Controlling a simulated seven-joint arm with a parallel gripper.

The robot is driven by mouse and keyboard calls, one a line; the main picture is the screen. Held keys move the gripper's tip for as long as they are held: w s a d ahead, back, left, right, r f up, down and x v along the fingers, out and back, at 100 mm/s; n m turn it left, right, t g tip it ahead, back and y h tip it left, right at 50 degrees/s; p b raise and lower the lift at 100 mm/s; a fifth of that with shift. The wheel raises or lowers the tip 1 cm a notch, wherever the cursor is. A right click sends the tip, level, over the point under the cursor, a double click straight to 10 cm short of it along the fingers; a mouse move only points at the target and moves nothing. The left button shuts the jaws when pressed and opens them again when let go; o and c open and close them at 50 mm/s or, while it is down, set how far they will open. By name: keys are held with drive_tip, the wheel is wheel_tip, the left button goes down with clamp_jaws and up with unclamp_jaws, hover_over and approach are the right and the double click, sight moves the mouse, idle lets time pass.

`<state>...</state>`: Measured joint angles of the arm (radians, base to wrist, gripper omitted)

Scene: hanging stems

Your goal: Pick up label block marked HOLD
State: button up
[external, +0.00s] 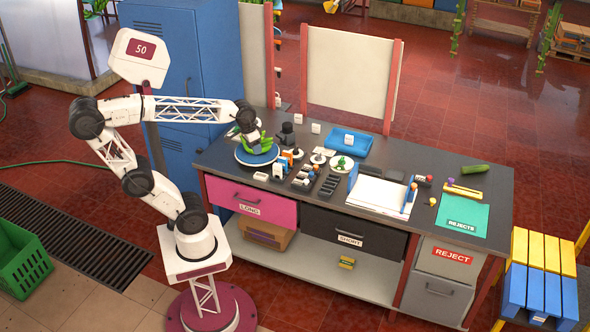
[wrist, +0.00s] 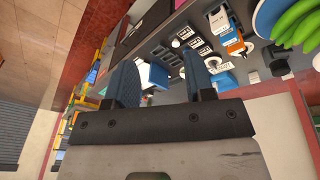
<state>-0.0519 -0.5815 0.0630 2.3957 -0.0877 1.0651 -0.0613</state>
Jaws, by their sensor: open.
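I cannot read the word HOLD on any block. Small white blocks stand on the dark bench: one near the back (external: 316,128), one by the blue tray (external: 349,138), and others at the front left (external: 262,177). In the wrist view, a white piece with unreadable dark marks (wrist: 218,18) lies beside an orange one, beyond the fingers. My gripper (external: 249,134) is at the bench's left end, above or beside the blue round stand with green pieces. In the wrist view my gripper (wrist: 162,82) has its two dark blue fingers spread, with nothing visibly held between them.
The blue round stand (external: 243,160) with green pieces (external: 264,146) is close to my gripper. Dark racks (external: 328,186), a white dish (external: 342,165) and a blue tray (external: 362,149) crowd the middle.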

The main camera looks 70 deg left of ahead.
drive_tip(key=w+a+r+n+h, duration=0.25)
drive_tip(key=w+a+n, duration=0.45)
drive_tip(key=w, duration=0.5)
drive_tip(key=w+a+r+n+h, duration=0.2)
drive_tip(key=w+a+r+n, duration=0.2)
drive_tip(key=w+a, duration=0.65)
drive_tip(key=w+a+f+n+t+h, duration=0.15)
drive_tip(key=w+a+n, duration=0.5)
drive_tip(key=a, duration=0.65)
drive_tip(key=w+a+f+n+t+h, duration=0.1)
drive_tip(key=w+a+n+t, duration=0.2)
drive_tip(key=w+a, duration=0.85)
drive_tip(key=a+f+n+t, duration=0.2)
drive_tip(key=a+f+n, duration=0.1)
drive_tip(key=a, duration=0.9)
drive_tip(key=a+f+n+t, duration=0.2)
drive_tip(key=a+f+n, duration=0.1)
drive_tip(key=a, duration=1)
approach(298, 122)
drive_tip(key=shift+w+a+f+h, duration=0.1)
drive_tip(key=shift+w+f+h, duration=0.2)
drive_tip(key=shift+w+f, duration=0.8)
drive_tip(key=shift+w, duration=0.15)
